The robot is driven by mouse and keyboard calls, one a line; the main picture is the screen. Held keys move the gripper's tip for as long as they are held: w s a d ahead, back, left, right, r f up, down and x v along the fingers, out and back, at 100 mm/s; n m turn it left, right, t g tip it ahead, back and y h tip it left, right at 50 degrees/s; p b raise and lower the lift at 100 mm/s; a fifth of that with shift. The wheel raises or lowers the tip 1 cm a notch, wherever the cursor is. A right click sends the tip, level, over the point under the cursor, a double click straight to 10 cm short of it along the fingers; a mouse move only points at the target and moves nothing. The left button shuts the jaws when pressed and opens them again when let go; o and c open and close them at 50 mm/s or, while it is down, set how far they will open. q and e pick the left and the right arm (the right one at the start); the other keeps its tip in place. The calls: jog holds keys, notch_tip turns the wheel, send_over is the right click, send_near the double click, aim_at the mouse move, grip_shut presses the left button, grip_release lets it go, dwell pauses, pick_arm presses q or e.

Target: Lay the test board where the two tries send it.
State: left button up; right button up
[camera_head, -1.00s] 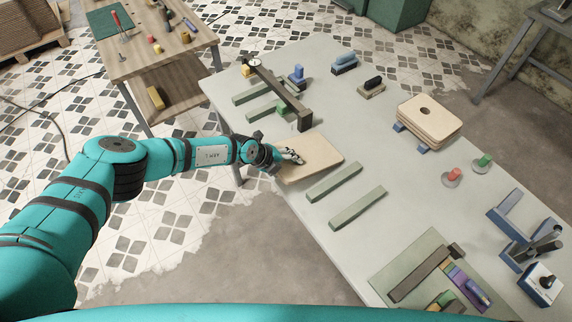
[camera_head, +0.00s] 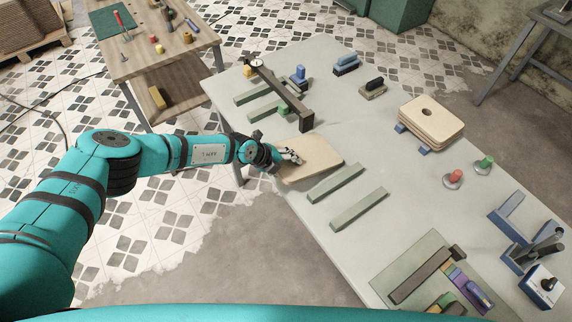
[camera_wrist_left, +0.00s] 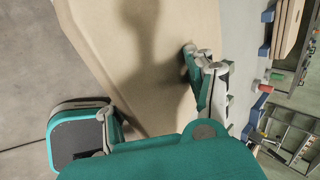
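A pale wooden test board (camera_head: 320,158) lies at the table's near left edge, with its left side at or past the edge. It fills much of the left wrist view (camera_wrist_left: 100,35), where a shadow falls on it. My left gripper (camera_head: 292,157) is at the board's left side, with a finger over its top face. In the wrist view the fingers (camera_wrist_left: 155,95) stand well apart, one over the board and one beyond its edge over the floor. Contact is hard to tell. A stack of curved boards (camera_head: 432,130), the top one with a hole, rests on blue supports. My right gripper is not visible.
Green strips (camera_head: 335,183) lie in front of the board, with two more (camera_head: 252,93) behind it. A dark bar with a dial (camera_head: 282,93) stands behind. Red (camera_head: 454,176) and green (camera_head: 484,163) knobs and a control box (camera_head: 540,283) are right. The table's middle is clear.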

pick_arm(q)
jog(key=shift+v, duration=1.35)
dwell(1.9)
jog(key=shift+a+r, duration=0.15)
jog(key=shift+r, duration=0.2)
jog(key=shift+v, duration=2.35)
jog(key=shift+s+f, duration=0.1)
jog(key=o, duration=0.6)
jog(key=shift+c, duration=0.2)
jog(key=shift+a, duration=0.1)
jog(key=v, duration=1.2)
